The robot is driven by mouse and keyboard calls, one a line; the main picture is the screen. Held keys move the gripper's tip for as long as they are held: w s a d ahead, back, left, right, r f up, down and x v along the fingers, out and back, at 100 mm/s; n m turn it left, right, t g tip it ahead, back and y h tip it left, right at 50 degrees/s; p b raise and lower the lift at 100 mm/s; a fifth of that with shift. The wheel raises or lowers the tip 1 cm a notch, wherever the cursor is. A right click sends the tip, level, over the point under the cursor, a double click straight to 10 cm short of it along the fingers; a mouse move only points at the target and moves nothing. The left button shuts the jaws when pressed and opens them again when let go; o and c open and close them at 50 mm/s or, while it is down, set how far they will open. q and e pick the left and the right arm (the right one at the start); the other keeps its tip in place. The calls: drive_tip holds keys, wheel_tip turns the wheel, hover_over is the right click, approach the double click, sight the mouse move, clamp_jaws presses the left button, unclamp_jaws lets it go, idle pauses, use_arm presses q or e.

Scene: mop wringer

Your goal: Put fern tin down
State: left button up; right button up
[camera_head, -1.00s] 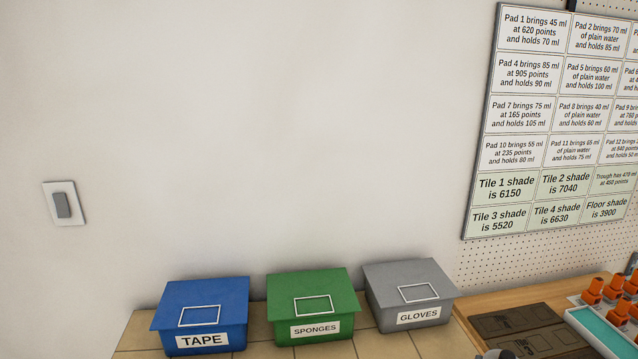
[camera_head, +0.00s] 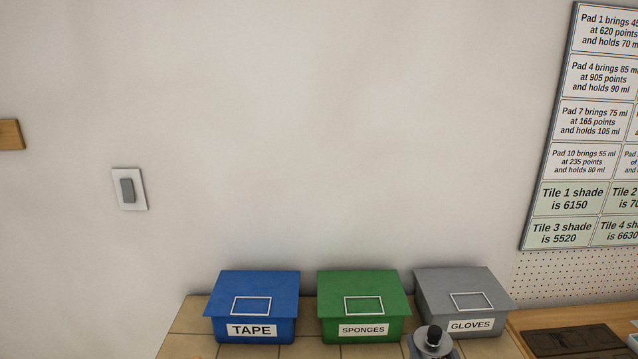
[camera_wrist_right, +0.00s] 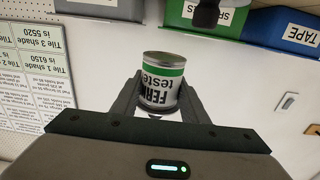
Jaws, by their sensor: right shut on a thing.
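The fern tin (camera_wrist_right: 163,72) is a small can with a silver rim, a green band and a white label reading "FERN tester", its lettering upside down in the right wrist view. My right gripper (camera_wrist_right: 161,92) is shut on it, with one dark finger on each side. In the head view only a grey part with a black top (camera_head: 433,342) shows at the bottom edge, in front of the gloves bin; it looks like part of my right arm, and the tin cannot be made out there. My left gripper is in neither view.
Lidded bins stand on a tiled counter (camera_head: 180,340) against the wall: blue TAPE (camera_head: 257,300), green SPONGES (camera_head: 363,298) and grey GLOVES (camera_head: 465,295). To the right, a wooden surface (camera_head: 545,318) holds a dark mat (camera_head: 575,341). A text board (camera_head: 590,130) and switch (camera_head: 128,189) are on the wall.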

drive_tip(key=shift+w+a, duration=0.1)
drive_tip(key=shift+a, duration=0.25)
